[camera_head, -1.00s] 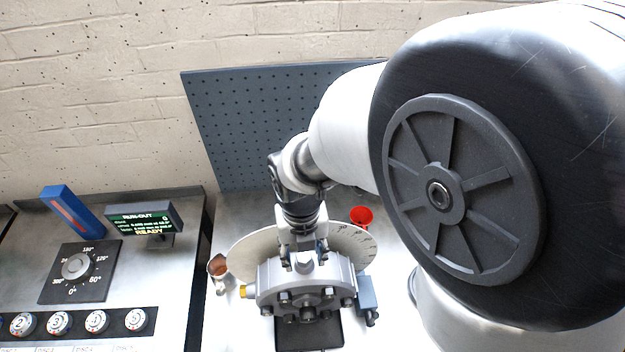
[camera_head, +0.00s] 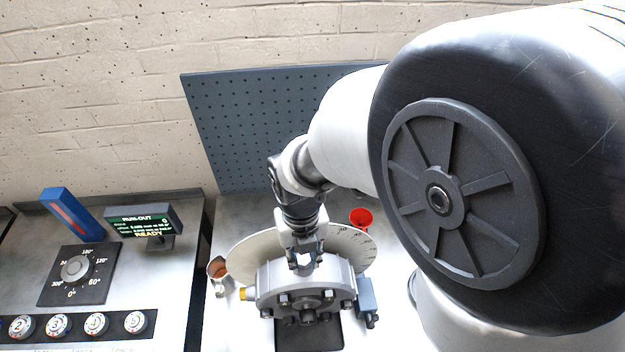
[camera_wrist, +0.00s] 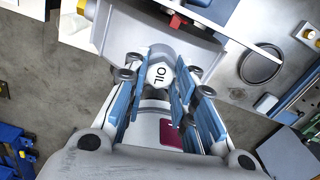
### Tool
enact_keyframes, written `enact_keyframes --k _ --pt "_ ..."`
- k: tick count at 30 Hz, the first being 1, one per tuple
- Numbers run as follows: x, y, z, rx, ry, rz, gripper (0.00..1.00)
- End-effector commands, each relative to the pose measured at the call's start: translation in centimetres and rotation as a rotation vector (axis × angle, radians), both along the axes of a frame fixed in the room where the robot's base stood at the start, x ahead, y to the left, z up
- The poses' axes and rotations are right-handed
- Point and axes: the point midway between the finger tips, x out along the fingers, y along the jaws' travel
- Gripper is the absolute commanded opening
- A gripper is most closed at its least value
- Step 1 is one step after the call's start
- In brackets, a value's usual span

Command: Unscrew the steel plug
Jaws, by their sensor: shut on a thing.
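The steel plug is a pale hexagonal cap marked OIL (camera_wrist: 160,76), seen end-on in the wrist view. My gripper (camera_wrist: 162,88) has its blue-padded fingers on both sides of the plug and is shut on it. In the head view my gripper (camera_head: 304,260) points down at the top of the grey bolted housing (camera_head: 280,290), with the plug mostly hidden between the fingers. I cannot tell how far the plug is out of its thread.
A pale graduated disc (camera_head: 250,254) stands behind the housing. A red funnel (camera_head: 361,218) is behind on the right, and a metal jug (camera_head: 217,277) is on the left. A run-out display (camera_head: 143,222) reads READY. A dark pegboard (camera_head: 240,130) stands behind.

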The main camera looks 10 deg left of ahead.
Motion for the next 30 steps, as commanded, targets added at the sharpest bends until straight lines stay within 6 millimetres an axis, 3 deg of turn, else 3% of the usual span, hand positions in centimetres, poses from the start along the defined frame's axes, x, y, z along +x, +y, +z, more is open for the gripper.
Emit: enact_keyframes --k 12,18,21,30 --pt "0.0 0.0 0.0 0.0 0.0 0.0 0.48" --pt "0.0 0.0 0.0 0.0 0.0 0.0 0.48" --pt "-0.01 0.0 -0.01 0.0 0.0 0.0 0.41" --pt "0.0 0.0 0.04 0.0 0.0 0.0 0.41"
